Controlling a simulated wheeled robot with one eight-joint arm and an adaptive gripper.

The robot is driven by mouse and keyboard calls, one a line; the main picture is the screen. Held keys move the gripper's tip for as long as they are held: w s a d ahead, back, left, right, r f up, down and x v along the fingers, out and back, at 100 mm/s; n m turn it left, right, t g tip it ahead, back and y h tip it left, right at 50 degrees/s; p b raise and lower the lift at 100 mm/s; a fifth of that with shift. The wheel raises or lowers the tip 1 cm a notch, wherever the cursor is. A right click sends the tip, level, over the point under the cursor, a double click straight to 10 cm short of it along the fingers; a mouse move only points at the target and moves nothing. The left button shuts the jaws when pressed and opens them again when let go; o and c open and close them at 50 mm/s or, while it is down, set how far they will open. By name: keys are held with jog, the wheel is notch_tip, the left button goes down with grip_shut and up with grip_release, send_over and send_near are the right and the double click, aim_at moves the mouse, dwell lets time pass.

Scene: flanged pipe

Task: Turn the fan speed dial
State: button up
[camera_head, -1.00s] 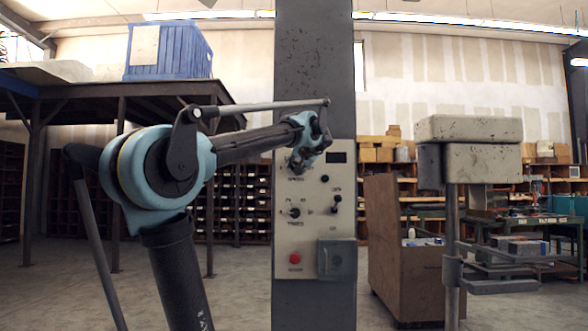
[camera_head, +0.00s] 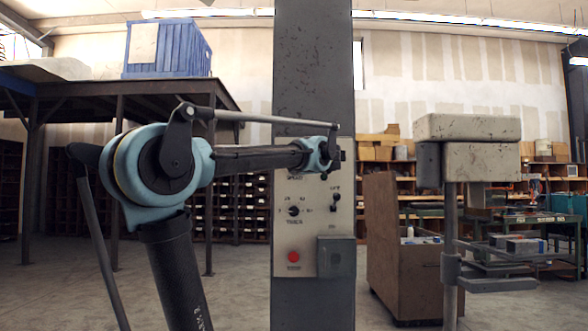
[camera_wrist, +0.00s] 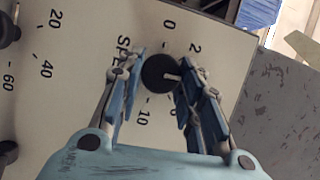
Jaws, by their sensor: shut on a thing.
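The fan speed dial is a round black knob (camera_wrist: 158,73) with a pale pointer mark, on a cream control panel (camera_head: 316,255). In the wrist view its pointer aims right, toward the right finger. Around it are printed 0, 2 and 10; the other numbers and part of a label starting "SP" are hidden by the fingers. My gripper (camera_wrist: 163,70) has one fingertip on each side of the knob and is shut on it. In the head view my wrist (camera_head: 322,158) covers the dial at the panel's upper part.
Below on the panel are a timer dial (camera_head: 294,211), a toggle switch (camera_head: 336,199), a red button (camera_head: 293,257) and a grey box (camera_head: 336,256). The panel is on a grey column (camera_head: 313,75). A wooden cabinet (camera_head: 385,250) and a grey machine (camera_head: 468,145) stand to the right.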

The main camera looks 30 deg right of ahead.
jog(key=shift+f+m, duration=0.1)
jog(key=shift+m, duration=0.2)
dwell(0.4)
jog(key=o, duration=1.1)
jog(key=shift+c, duration=0.2)
jog(key=s+a, duration=0.2)
jog(key=s, duration=0.9)
jog(key=shift+s, duration=0.3)
